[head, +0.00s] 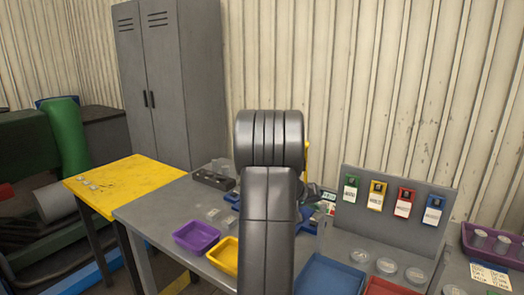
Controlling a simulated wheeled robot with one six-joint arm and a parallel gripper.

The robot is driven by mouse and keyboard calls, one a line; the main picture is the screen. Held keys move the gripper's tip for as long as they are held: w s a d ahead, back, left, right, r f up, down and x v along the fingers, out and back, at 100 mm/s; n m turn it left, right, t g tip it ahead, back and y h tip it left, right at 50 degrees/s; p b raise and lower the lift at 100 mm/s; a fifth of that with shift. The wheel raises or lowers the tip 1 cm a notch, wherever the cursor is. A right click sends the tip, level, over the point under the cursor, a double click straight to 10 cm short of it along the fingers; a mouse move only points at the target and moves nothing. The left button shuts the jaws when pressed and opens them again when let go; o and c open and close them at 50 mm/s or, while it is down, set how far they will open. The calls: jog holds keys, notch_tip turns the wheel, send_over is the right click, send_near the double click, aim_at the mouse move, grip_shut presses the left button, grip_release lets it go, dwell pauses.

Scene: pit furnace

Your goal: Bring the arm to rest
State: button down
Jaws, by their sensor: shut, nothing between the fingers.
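My arm (266,215) rises through the middle of the head view, with a dark ribbed joint at its upper end and a link coming down toward me. It stands in front of the grey workbench. My gripper cannot be made out; the arm hides what lies directly behind it. Small blue parts and a yellow piece peek out beside the arm, and I cannot tell what they belong to.
The grey bench (150,217) carries a purple tray (197,236), a yellow tray (223,255) and a blue tray (329,276). A grey board (389,225) with coloured tags stands at right. A yellow table (125,182), a green cylinder (66,137) and a locker (168,80) are at left.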

jog(key=shift+r+p, duration=0.25)
jog(key=shift+p, duration=0.6)
notch_tip(320, 180, up, 5)
jog(key=p, duration=0.2)
notch_tip(320, 180, down, 6)
jog(key=b, duration=0.3)
jog(key=shift+f, duration=0.1)
jog(key=shift+w+b, duration=0.1)
jog(key=shift+b, duration=0.8)
jog(key=shift+b, duration=0.8)
